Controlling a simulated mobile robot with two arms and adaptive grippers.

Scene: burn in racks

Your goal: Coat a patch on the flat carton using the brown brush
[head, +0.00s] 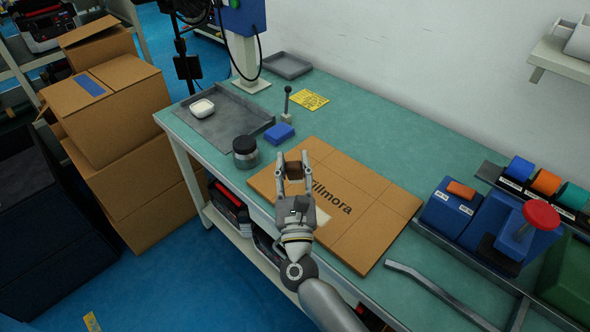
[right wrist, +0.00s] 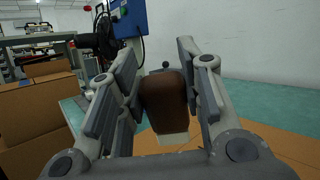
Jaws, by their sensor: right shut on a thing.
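The flat carton (head: 375,205) lies on the green bench, with printed lettering partly covered by my right arm. My right gripper (head: 293,165) is above the carton's left part, shut on the brown brush (head: 295,174). In the right wrist view the brush (right wrist: 165,92) stands between the fingers, brown body up, with a pale lower part (right wrist: 172,138) toward the carton. I cannot tell whether the brush touches the carton. A pale patch (head: 320,218) shows on the carton beside my wrist, partly hidden. My left gripper is not in view.
A dark jar (head: 245,152) and a blue block (head: 279,133) stand behind the carton to the left. A grey tray (head: 225,125) holds a white dish (head: 201,108). Cardboard boxes (head: 107,105) are stacked at left.

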